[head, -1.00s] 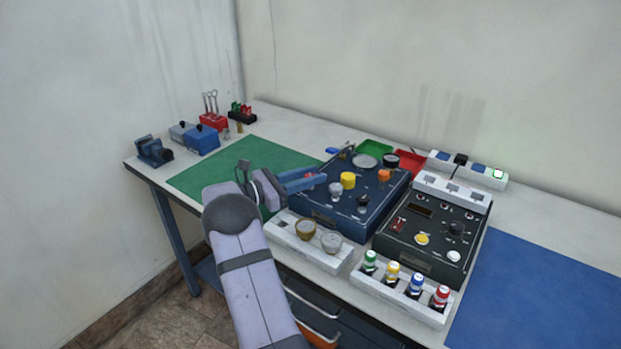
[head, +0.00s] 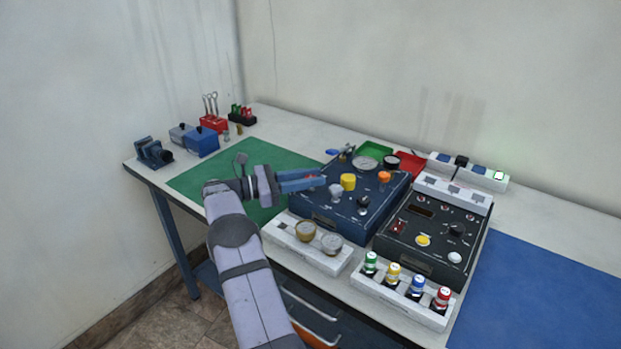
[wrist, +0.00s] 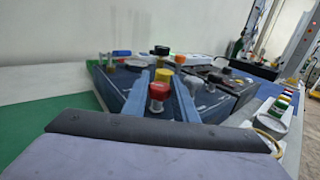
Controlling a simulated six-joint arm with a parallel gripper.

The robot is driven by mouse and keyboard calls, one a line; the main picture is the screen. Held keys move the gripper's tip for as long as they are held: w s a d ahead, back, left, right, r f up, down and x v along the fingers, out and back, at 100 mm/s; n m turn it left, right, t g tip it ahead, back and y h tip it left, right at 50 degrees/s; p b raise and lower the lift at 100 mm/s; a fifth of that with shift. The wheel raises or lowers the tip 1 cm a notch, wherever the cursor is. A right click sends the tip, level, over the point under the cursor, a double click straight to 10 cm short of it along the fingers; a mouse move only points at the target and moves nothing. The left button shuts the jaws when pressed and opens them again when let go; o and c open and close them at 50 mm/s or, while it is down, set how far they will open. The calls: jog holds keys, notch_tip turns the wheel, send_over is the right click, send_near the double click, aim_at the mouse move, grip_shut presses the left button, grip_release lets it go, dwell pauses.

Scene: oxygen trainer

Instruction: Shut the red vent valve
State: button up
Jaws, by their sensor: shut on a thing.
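The red vent valve (wrist: 158,90) has a red knob on a pale stem. In the wrist view it sits between the two blue fingers of my gripper (wrist: 156,76), which is shut on it. In the head view my gripper (head: 308,180) reaches in from the left at the left edge of the dark blue panel (head: 330,222). Only a little of the red knob shows there, between the fingers. How far the valve is turned cannot be told.
A yellow knob (head: 348,182), an orange knob (head: 384,176) and a grey knob (head: 336,192) stand close by on the panel. A white tray with two gauges (head: 290,245) lies in front.

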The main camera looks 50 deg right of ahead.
jog(key=shift+r, duration=0.1)
jog(key=o, duration=1)
jog(key=shift+o, duration=0.2)
jog(key=shift+w+a, duration=0.1)
jog(key=b+v, duration=0.1)
jog(key=v, duration=0.6)
